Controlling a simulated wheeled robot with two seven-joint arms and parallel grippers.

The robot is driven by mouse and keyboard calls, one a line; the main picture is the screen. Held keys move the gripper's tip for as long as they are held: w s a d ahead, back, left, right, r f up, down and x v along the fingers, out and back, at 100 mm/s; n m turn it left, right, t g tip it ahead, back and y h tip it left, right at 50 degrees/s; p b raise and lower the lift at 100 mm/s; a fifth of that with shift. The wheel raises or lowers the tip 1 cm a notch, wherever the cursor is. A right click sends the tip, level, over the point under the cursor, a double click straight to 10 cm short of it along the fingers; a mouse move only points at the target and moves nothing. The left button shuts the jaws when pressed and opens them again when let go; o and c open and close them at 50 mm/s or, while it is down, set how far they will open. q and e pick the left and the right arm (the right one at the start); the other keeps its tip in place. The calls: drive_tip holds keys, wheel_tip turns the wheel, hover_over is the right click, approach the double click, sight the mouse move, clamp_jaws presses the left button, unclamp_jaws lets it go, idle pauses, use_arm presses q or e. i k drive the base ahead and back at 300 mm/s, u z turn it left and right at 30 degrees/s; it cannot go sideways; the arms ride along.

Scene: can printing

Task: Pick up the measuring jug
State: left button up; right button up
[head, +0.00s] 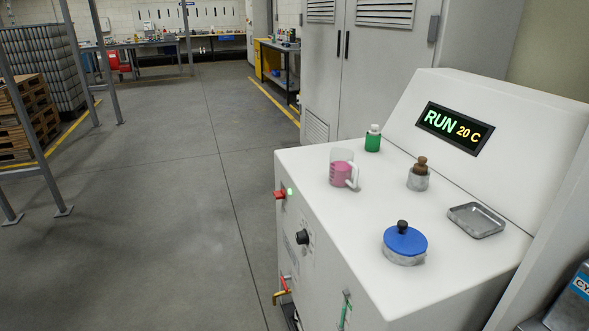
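The measuring jug (342,171) is a clear jug with pink liquid in its lower part and a white handle on its right side. It stands upright on the white top of the machine (325,222), towards its far left part. Neither of my grippers shows in the head view.
Near the jug stand a green bottle with a white cap (373,140) and a brown-stoppered container (418,177). A blue-lidded pot (405,243) and a metal tray (477,220) are nearer and to the right. A display (455,127) rises behind. Open floor (170,230) lies left.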

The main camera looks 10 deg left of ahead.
sight(341, 164)
drive_tip(key=u, duration=1.8)
drive_tip(key=i, duration=1.65)
drive_tip(key=z, duration=1.7)
